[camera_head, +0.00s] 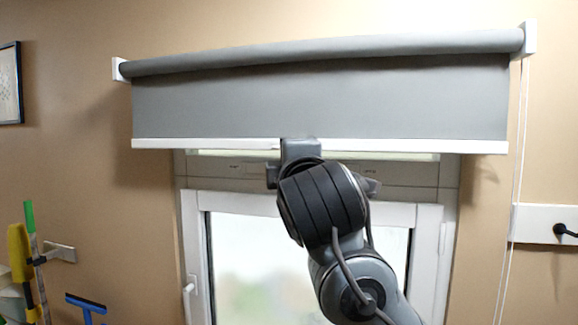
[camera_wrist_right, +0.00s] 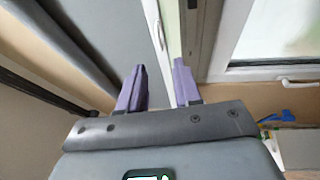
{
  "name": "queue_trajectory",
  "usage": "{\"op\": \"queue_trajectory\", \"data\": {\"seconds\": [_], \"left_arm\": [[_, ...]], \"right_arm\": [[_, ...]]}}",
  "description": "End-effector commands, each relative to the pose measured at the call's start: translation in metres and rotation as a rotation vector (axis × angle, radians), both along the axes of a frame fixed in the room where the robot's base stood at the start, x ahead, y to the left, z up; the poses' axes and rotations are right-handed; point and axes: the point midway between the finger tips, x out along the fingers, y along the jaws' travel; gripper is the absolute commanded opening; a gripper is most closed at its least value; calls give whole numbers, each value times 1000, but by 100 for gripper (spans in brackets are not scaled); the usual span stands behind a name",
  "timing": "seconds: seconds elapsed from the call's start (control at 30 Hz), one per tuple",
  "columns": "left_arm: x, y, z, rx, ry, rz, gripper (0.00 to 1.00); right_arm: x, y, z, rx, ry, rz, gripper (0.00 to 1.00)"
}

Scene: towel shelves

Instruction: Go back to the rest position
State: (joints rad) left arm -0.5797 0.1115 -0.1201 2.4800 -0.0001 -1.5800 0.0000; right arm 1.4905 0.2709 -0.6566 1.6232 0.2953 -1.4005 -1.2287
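My right gripper (camera_head: 278,160) is up at the bottom edge of a grey roller blind (camera_head: 320,100) in the head view, where my own wrist hides most of it. In the right wrist view, its two purple fingers (camera_wrist_right: 159,68) stand apart with a clear gap between them. The blind's white bottom rail (camera_head: 420,146) runs toward that gap in the wrist view (camera_wrist_right: 152,18). I cannot tell whether a finger touches the rail. My left gripper is not in view.
A white-framed window (camera_head: 193,235) is behind my right arm. A pull cord (camera_head: 517,150) hangs at the right, near a white hook board (camera_head: 535,222). Cleaning tools, including a blue squeegee (camera_head: 86,303) and a yellow-handled tool (camera_head: 18,255), are at lower left. A picture (camera_head: 10,85) hangs at upper left.

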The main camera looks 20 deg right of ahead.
Motion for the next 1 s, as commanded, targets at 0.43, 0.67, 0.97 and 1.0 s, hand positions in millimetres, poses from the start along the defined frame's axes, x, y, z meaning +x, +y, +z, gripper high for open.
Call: {"op": "queue_trajectory", "data": {"seconds": [0.43,0.67,0.97,1.0], "left_arm": [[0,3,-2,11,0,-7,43],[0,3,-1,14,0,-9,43],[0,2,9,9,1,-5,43],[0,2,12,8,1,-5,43]], "right_arm": [[-5,1,0,0,1,-1,33],[4,1,-15,0,26,-1,33],[57,3,-158,12,268,8,33],[62,3,-188,20,315,12,33]]}}
